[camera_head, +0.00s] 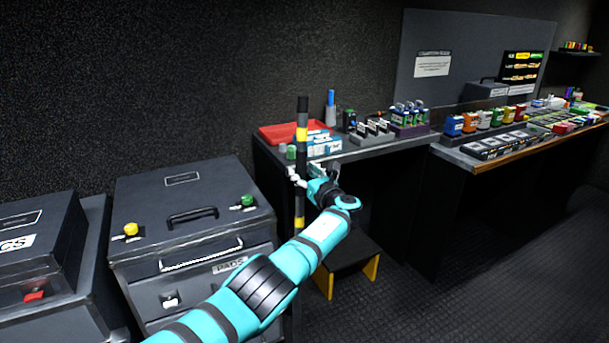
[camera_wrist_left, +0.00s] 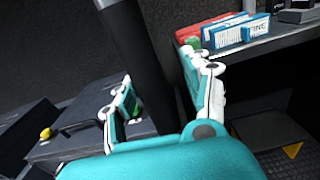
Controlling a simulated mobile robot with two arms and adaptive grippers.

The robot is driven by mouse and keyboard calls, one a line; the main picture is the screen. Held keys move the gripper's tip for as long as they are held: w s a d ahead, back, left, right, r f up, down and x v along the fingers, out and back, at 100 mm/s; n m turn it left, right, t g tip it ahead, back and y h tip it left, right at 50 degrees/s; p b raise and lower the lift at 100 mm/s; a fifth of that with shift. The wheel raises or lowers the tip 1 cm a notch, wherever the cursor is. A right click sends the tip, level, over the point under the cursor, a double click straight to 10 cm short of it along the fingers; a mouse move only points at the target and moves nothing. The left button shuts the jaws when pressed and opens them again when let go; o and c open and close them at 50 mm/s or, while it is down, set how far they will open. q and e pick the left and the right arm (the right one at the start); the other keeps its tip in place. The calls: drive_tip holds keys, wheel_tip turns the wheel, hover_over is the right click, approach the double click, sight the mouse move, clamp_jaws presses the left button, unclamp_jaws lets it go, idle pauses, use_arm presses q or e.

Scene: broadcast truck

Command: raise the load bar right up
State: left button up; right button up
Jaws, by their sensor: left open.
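The load bar (camera_head: 302,118) is a black upright pole with yellow bands, standing in front of the worktop's left end in the head view. My left gripper (camera_head: 297,178) is at the bar, below its upper yellow band. In the left wrist view the dark bar (camera_wrist_left: 140,60) passes between the two spread fingers of my left gripper (camera_wrist_left: 159,72). The gripper is open, with a visible gap on the right side of the bar. The bar's lower end is hidden behind my arm. My right gripper is not in view.
A dark case (camera_head: 188,235) with yellow and green knobs stands left of the bar. The worktop (camera_head: 372,147) behind it holds a red tray (camera_head: 285,131), blue-and-white boxes and small racks. A step stool (camera_head: 352,252) stands below. Floor at right is clear.

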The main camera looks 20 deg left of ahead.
use_arm(q)
drive_tip(key=shift+s+a, duration=0.1)
drive_tip(key=v, duration=1.2)
